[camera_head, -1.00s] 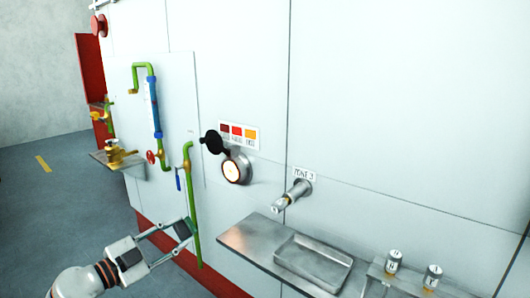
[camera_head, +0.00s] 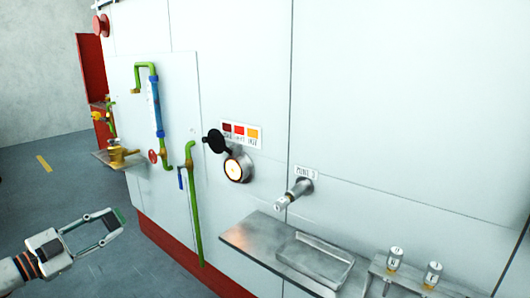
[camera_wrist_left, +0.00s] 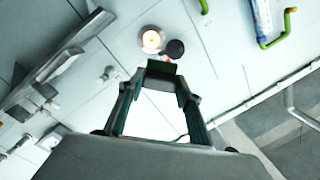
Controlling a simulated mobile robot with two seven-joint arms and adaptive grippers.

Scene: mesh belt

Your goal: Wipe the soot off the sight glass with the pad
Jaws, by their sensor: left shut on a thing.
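The sight glass (camera_head: 236,170) is a round port with a metal rim in the white wall, glowing orange-white inside. Its black round cover (camera_head: 213,141) is swung open to the upper left. I cannot make out soot at this size. My left gripper (camera_head: 112,217) is shut on a dark green pad (camera_head: 119,216), held out over the floor at lower left, well away from the glass. In the left wrist view the pad (camera_wrist_left: 160,67) sits between the fingertips, and the glowing sight glass (camera_wrist_left: 151,39) appears beyond it. My right gripper is not in view.
Green pipe (camera_head: 196,225) runs down the wall between my left gripper and the glass. A metal spout (camera_head: 296,192) sticks out right of the glass, above a steel shelf (camera_head: 246,236) with a tray (camera_head: 318,262). A colour chart (camera_head: 240,133) is above the glass.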

